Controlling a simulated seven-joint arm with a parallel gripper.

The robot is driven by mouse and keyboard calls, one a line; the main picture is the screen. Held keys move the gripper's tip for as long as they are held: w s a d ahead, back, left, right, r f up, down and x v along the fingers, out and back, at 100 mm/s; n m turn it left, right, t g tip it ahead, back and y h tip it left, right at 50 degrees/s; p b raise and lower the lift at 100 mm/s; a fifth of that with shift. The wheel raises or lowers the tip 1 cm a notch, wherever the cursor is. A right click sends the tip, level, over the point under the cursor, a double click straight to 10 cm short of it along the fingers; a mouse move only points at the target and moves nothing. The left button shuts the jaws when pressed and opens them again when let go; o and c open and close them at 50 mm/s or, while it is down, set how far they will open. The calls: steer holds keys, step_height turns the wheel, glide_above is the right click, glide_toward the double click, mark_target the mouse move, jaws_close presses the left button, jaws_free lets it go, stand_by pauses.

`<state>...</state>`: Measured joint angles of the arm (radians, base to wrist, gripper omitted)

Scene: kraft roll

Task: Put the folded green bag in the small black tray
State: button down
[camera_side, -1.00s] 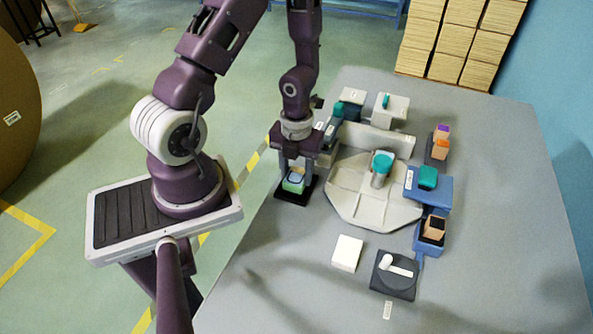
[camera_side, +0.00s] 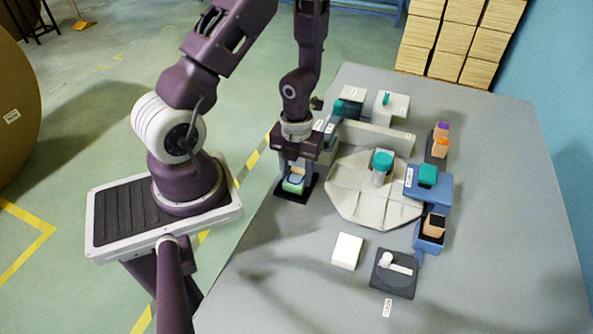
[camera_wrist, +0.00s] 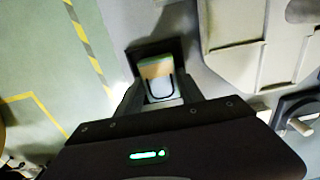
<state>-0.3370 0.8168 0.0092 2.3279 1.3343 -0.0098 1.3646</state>
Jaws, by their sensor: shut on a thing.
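The folded green bag (camera_side: 293,185) shows in the side view as a small pale green block between my fingers. In the wrist view the bag (camera_wrist: 160,86) shows an orange-tan band, a pale face and a dark U-shaped line. My gripper (camera_side: 295,178) points down and is shut on the bag. The small black tray (camera_side: 302,198) lies under the gripper at the table's left edge, and its dark rim also shows in the wrist view (camera_wrist: 143,51). The bag is at or just above the tray floor; I cannot tell whether it touches.
A pale angular platform (camera_side: 360,196) with a teal-topped post stands right of the tray. Blue stands (camera_side: 430,190) are farther right. A white block (camera_side: 347,251) and a dark square device (camera_side: 393,273) lie in front. The near table is mostly clear.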

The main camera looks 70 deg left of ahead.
steer(key=shift+f, duration=0.2)
steer(key=c, duration=0.7)
jaws_free()
steer(key=shift+o, duration=0.2)
